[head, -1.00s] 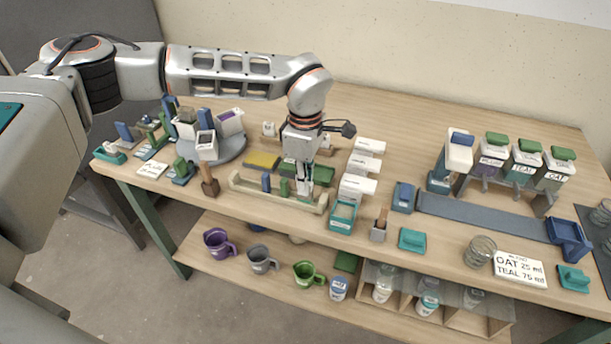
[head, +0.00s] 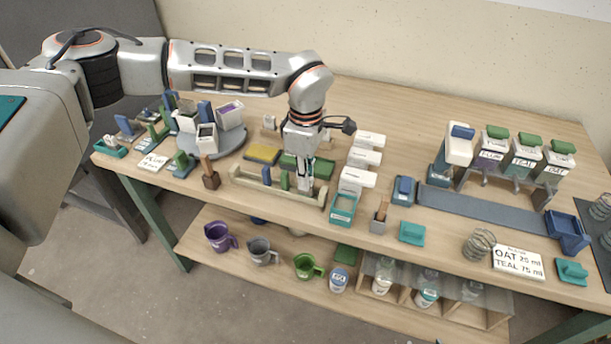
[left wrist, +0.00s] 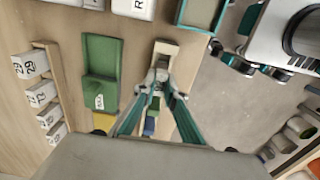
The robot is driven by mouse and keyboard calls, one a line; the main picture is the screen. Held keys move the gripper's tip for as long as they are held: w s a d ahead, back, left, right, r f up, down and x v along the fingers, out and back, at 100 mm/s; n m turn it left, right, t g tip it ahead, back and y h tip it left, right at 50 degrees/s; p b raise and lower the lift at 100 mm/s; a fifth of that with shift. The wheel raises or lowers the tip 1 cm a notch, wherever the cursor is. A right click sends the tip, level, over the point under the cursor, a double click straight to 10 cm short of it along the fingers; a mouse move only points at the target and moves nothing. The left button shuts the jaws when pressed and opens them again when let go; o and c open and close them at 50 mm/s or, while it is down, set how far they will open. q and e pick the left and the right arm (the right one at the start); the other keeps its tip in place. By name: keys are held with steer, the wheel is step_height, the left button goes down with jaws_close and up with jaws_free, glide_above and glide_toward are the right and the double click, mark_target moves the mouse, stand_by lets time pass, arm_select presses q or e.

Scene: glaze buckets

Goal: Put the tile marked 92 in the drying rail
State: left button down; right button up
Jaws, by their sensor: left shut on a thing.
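My left gripper (head: 306,186) points down at the right part of a long cream rail (head: 243,177), seemingly the drying rail. In the left wrist view its fingertips (left wrist: 160,88) are shut on a small pale tile (left wrist: 160,74) in line with the rail, whose bare end (left wrist: 166,48) shows beyond. The tile's mark is hidden, and I cannot tell whether it is seated. A blue tile (head: 267,177) and a green tile (head: 284,181) stand upright in the rail, left of the gripper. My right gripper is in neither view.
A green tray (left wrist: 101,75) lies close behind the rail. White numbered pieces (left wrist: 38,92) stand in a wooden rack farther back. White boxes (head: 357,178) and a teal-edged box (head: 343,209) stand right of the gripper. A grey turntable (head: 226,148) with containers is at the left.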

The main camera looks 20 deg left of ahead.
arm_select(q)
steer(key=shift+f, duration=0.3)
stand_by(0.5)
steer(key=c, duration=2)
jaws_free()
steer(key=shift+r, duration=0.15)
step_height(320, 180, up, 7)
steer(key=p, duration=0.5)
